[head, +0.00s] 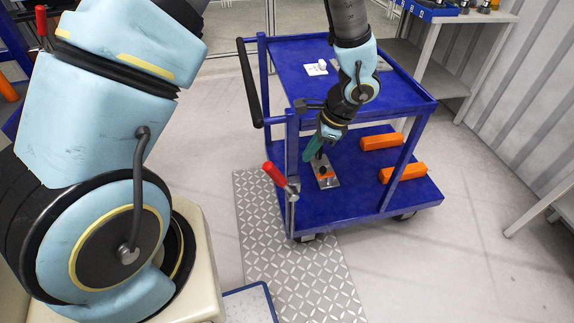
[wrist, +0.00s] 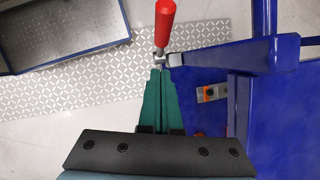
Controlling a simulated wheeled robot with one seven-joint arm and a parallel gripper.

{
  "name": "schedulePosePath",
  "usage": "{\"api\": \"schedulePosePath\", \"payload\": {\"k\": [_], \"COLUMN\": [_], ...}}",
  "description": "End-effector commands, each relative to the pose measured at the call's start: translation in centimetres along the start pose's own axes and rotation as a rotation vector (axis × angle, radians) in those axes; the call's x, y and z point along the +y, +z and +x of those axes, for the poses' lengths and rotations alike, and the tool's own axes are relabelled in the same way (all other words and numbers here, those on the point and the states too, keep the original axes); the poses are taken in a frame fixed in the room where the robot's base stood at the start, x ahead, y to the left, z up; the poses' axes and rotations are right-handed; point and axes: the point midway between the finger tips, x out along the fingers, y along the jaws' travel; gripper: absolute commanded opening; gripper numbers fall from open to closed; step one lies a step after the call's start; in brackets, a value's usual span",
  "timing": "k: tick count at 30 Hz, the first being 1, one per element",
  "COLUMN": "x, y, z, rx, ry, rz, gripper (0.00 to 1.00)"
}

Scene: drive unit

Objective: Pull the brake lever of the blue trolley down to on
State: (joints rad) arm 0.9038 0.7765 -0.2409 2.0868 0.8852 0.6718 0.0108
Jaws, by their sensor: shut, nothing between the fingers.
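The blue trolley (head: 300,55) stands ahead in the head view. Its brake lever has a red handle (head: 274,174) on a metal pivot (head: 292,188) at the near left corner post. The handle slants up and to the left from the pivot. In the wrist view the red handle (wrist: 165,22) and its pivot (wrist: 162,58) lie just beyond the fingertips. My gripper (head: 308,157) has green fingers, shut and empty, pointing down above and right of the lever in the head view. The closed fingertips (wrist: 160,72) look close to the pivot; whether they touch it is unclear.
The lower deck holds orange blocks (head: 403,173) and a metal plate (head: 327,172) with an orange part. A black push handle (head: 249,83) rises on the trolley's left. A patterned floor mat (head: 265,240) lies in front. A grey bench (head: 425,50) stands behind right.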

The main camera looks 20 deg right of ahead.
Motion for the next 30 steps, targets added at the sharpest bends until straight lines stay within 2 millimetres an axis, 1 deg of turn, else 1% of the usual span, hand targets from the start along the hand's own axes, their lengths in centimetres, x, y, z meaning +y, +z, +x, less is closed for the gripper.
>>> {"api": "schedulePosePath", "payload": {"k": [1,6,8,10,13,20,30], "x": [0.1,0.1,0.1,0.0,0.0,0.0,0.0], "y": [0.1,0.1,0.1,1.1,2.0,2.9,2.9], "z": [1.1,4.5,5.6,6.2,7.2,8.2,8.3], "rx": [-0.004,-0.003,-0.003,-0.004,-0.003,-0.001,0.001], "ry": [0.004,0.003,0.004,0.002,0.002,0.0,-0.001], "rz": [0.003,0.003,0.003,0.0,0.001,0.0,0.0], "gripper": [0.0,0.0,0.0,0.0,0.0,0.0,0.0]}}
